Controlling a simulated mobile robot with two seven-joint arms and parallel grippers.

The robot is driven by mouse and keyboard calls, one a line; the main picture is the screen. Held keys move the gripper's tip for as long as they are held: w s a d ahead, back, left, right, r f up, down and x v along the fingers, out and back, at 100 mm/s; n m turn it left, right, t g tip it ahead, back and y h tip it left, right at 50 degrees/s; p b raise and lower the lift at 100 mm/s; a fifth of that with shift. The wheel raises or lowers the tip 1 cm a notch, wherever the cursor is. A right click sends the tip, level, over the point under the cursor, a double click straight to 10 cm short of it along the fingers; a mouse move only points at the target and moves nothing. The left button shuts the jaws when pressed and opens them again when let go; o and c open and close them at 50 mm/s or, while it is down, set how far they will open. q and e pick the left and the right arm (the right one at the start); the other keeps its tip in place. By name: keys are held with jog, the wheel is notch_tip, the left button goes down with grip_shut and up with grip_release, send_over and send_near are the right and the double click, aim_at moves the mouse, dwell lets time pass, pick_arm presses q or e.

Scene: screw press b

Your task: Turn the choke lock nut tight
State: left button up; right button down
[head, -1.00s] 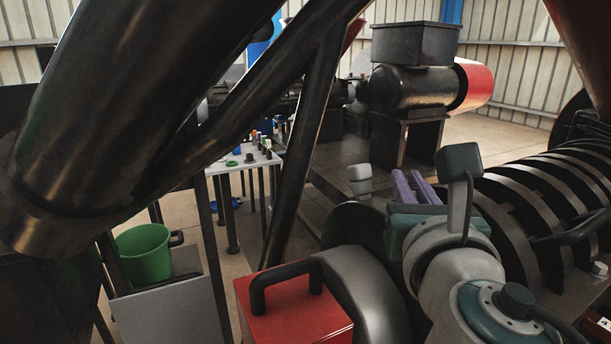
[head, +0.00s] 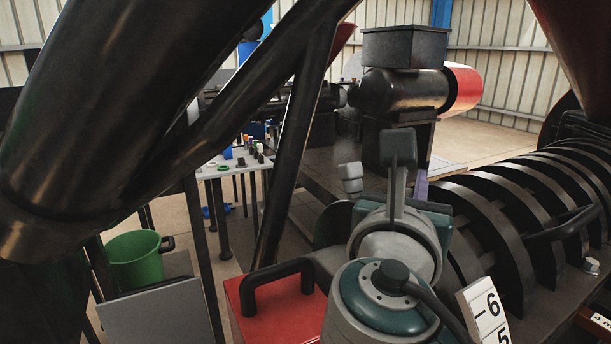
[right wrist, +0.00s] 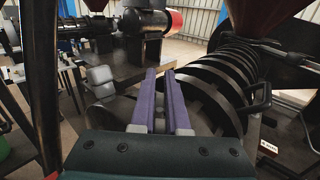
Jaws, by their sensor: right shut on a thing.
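My right gripper (head: 421,185) reaches away from me beside the black press screw (head: 510,205). In the head view my wrist covers most of it, and only a bit of a purple finger shows. In the right wrist view its two purple fingers (right wrist: 159,75) are close together with a narrow gap, left of the screw's flights. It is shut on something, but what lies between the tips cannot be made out. I cannot pick out the choke lock nut in either view. My left gripper is not in view.
A big black cylinder and struts (head: 110,90) block the left. A red box with a black handle (head: 277,299) is low in front. A white number plate (head: 484,311) is near my wrist. A white table (head: 213,171) and green bucket (head: 137,258) stand further left.

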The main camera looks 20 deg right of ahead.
jog(key=c, duration=0.9)
grip_release()
jog(key=b+v, duration=0.2)
jog(key=v, duration=0.8)
jog(key=shift+w, duration=0.1)
